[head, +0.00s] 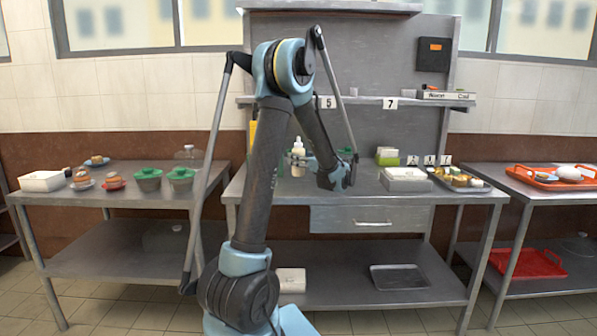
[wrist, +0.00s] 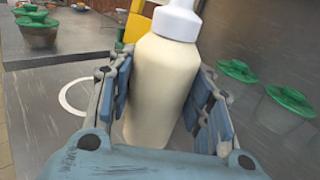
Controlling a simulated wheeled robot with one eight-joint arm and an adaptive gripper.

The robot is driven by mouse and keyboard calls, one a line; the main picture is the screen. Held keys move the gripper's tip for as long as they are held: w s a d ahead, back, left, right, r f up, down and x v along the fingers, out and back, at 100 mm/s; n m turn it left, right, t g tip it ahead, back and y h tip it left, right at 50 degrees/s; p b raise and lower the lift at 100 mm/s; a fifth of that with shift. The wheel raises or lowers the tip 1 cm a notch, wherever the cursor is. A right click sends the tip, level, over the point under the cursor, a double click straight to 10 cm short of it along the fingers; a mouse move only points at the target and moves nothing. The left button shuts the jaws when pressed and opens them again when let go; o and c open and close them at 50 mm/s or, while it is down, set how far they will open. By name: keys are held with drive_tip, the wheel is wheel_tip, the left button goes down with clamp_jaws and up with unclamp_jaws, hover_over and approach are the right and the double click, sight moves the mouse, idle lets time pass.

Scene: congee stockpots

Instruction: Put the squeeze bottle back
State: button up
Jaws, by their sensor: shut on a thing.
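The squeeze bottle (wrist: 158,88) is cream-coloured with a white cap. In the wrist view it stands between the two blue finger pads of my gripper (wrist: 160,100), which is shut on it. In the head view the bottle (head: 298,152) shows at the left part of the middle steel table (head: 262,190), partly behind my gripper (head: 300,163). It looks upright. A white ring mark (wrist: 72,97) lies on the steel surface left of the bottle in the wrist view. I cannot tell whether the bottle's base touches the table.
Green-lidded pots (head: 181,177) stand on the left table. A white box (head: 405,178) and a food tray (head: 458,181) sit on the right of the middle table. A shelf (head: 350,100) with number cards runs above. A yellow item (wrist: 133,22) stands behind the bottle.

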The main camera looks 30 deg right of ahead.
sight(303, 169)
drive_tip(key=shift+f, duration=2.05)
drive_tip(key=shift+f, duration=0.1)
drive_tip(key=o, duration=0.7)
drive_tip(key=shift+o, duration=0.2)
